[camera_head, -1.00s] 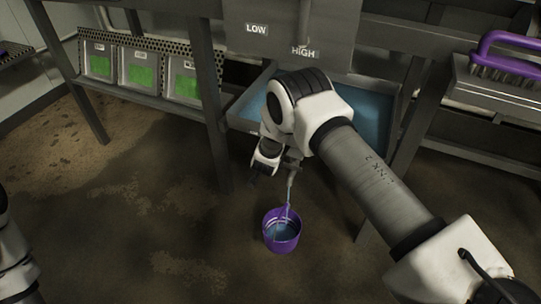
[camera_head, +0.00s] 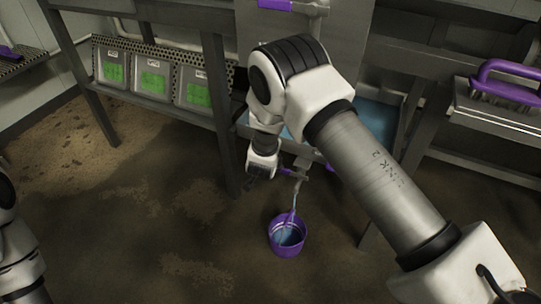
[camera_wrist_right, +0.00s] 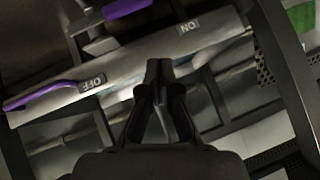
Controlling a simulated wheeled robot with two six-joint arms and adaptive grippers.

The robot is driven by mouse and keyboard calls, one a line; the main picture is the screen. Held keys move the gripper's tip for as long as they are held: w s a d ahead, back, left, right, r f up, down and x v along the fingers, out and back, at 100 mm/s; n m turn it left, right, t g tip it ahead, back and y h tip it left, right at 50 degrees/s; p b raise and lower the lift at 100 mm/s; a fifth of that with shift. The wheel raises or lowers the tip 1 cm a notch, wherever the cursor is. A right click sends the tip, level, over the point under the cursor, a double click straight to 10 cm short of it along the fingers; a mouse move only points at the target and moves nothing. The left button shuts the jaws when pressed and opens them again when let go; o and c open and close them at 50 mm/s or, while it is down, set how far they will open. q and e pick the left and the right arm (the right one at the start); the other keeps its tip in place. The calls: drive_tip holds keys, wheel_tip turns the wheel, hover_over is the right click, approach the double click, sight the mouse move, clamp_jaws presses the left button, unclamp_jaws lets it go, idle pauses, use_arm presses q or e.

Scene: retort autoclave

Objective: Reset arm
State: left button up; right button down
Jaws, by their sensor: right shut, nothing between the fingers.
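My right arm reaches in from the right in the head view, bent at a white-and-black joint above the floor. My right gripper (camera_wrist_right: 158,68) is shut and empty in the wrist view, its dark fingertips together before a metal panel (camera_wrist_right: 217,35) marked OFF and ON. In the head view the arm's lower end hangs near the blue tray, and its fingertips are hard to make out. Only a piece of my left arm shows at the left edge; its gripper is out of the picture.
A purple bucket (camera_head: 286,249) stands on the floor with a thin stream or cord reaching into it. A blue tray (camera_head: 375,115) is partly hidden behind my arm. A purple-handled brush (camera_head: 508,80) lies on the right shelf. Open floor lies to the left.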

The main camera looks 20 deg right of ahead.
drive_tip(key=s+d+f+n+g+y, duration=0.1)
drive_tip(key=s+f+n+g, duration=0.2)
drive_tip(key=s+f, duration=0.8)
drive_tip(key=s+d+f+n+g+y, duration=0.1)
drive_tip(key=s+f+n+g, duration=0.15)
drive_tip(key=s, duration=1.55)
drive_tip(key=s+a+r+n+g+y, duration=0.1)
drive_tip(key=s+a+n+g, duration=0.15)
drive_tip(key=s, duration=0.35)
drive_tip(key=s+a+r+n+g+y, duration=0.1)
drive_tip(key=s+a+r+n+y, duration=0.15)
drive_tip(key=s, duration=0.35)
wheel_tip(320, 180, up, 18)
drive_tip(key=p, duration=1.9)
drive_tip(key=shift+w+d+n+t+h, duration=0.3)
drive_tip(key=shift+w+d+n+h, duration=0.05)
drive_tip(key=shift+d, duration=0.1)
drive_tip(key=shift+r, duration=0.15)
